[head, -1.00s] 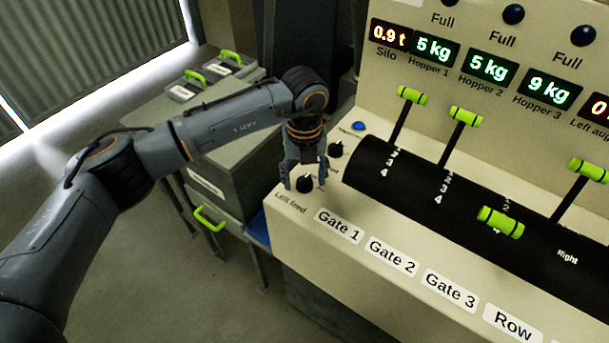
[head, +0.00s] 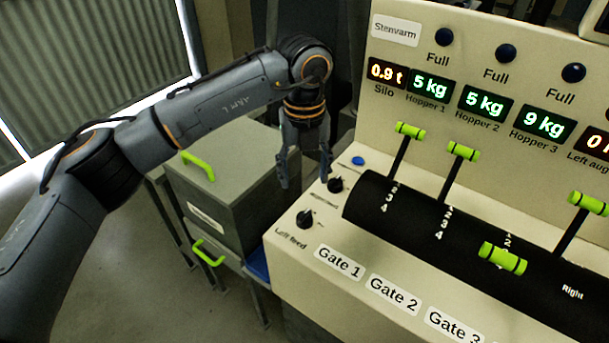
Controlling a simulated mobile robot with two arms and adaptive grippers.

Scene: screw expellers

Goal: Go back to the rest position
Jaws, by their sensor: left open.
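My left gripper (head: 305,180) comes in from the left in the head view. It is open and empty, its fingers pointing down, above the left end of the beige control panel (head: 290,262). The black Left feed knob (head: 305,218) is just below it in the picture, fully visible and apart from the fingers. A second black knob (head: 335,185) is close to the right of the fingertips. My right gripper is not in view.
Green-handled levers (head: 410,131) rise from a black drum (head: 400,215) to the right. A blue button (head: 358,161) sits behind the knobs. A grey cabinet with a green handle (head: 208,252) stands left of the panel. Open floor (head: 120,270) lies further left.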

